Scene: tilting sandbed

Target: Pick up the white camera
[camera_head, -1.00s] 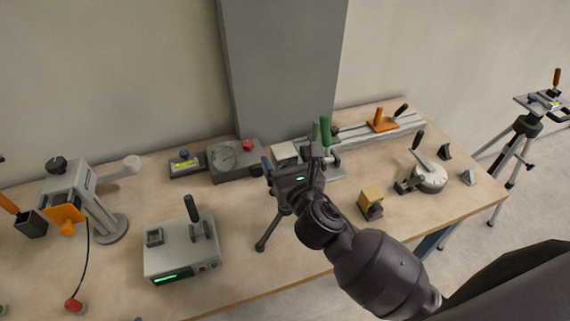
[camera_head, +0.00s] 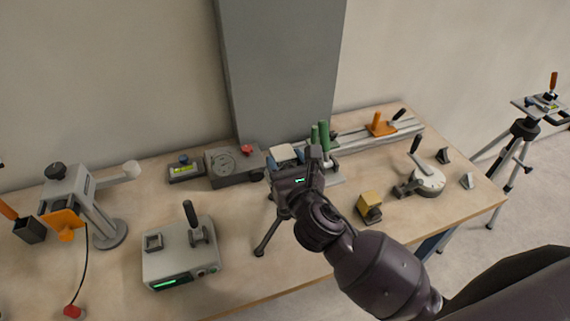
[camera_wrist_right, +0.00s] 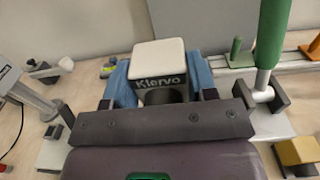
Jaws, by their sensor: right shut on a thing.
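The white camera (camera_wrist_right: 158,61) is a pale box lettered "Klervo" with a dark round part beneath the lettering, in the upper middle of the right wrist view. My right gripper (camera_wrist_right: 160,78) is shut on it, with blue fingers on its left and right sides. In the head view the white camera (camera_head: 283,153) shows only in part behind my right gripper (camera_head: 287,160). Dark tripod legs (camera_head: 268,236) stand on the bench below the gripper. Whether the camera touches the tripod is hidden by my wrist. My left gripper is not in view.
A green-handled clamp (camera_head: 322,140) stands close to the right of the gripper. A grey box with a red knob (camera_head: 233,165) lies to its left. A yellow block (camera_head: 369,203) and a grey instrument box (camera_head: 181,255) stand nearer the front. Bare bench lies between them.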

